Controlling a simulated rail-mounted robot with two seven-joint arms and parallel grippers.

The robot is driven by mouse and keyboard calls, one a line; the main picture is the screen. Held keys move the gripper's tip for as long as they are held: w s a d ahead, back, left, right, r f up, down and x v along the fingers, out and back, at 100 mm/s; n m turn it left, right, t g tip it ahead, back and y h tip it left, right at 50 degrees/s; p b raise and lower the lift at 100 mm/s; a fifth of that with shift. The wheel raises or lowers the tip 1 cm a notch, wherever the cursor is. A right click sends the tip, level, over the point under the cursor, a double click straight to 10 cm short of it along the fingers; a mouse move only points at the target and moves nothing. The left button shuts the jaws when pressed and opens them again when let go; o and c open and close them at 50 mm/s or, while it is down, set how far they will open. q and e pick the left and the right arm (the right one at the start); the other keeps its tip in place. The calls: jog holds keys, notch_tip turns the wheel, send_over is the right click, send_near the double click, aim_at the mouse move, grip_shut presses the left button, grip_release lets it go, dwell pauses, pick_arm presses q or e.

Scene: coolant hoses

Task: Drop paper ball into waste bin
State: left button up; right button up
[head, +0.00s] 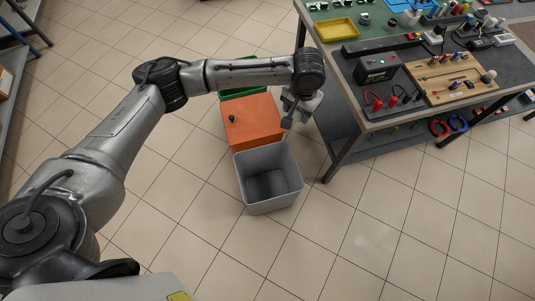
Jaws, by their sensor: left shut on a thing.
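The waste bin (274,205) is a grey, open-topped box standing on the tiled floor near the middle of the head view. Its inside is dark, and I see no ball in it. My left gripper (295,117) hangs above and beyond the bin's far right rim in the picture, close to the workbench corner. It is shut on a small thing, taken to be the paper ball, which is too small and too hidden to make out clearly. I see no paper ball elsewhere. My right gripper is not in view.
An orange box (254,133) stands right behind the bin, with a green box (240,92) beyond it. The workbench (385,118) at the right carries tools, a yellow tray (336,29) and a wooden board (450,80). Floor in front of the bin is clear.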

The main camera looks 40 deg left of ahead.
pick_arm(q)
jog(key=s+a+f+b, duration=0.1)
jog(key=a+f+b, duration=0.2)
jog(key=f+b, duration=0.5)
jog(key=s+a+f+n+b, duration=0.1)
jog(key=a+f+b, duration=0.2)
jog(key=f+b, duration=0.6)
jog(key=s+a+f+b, duration=0.2)
jog(key=f+b, duration=0.7)
jog(key=f, duration=2.2)
jog(key=shift+a, duration=0.75)
jog(key=shift+s+r, duration=0.1)
jog(key=o, duration=1)
jog(key=shift+c, duration=0.2)
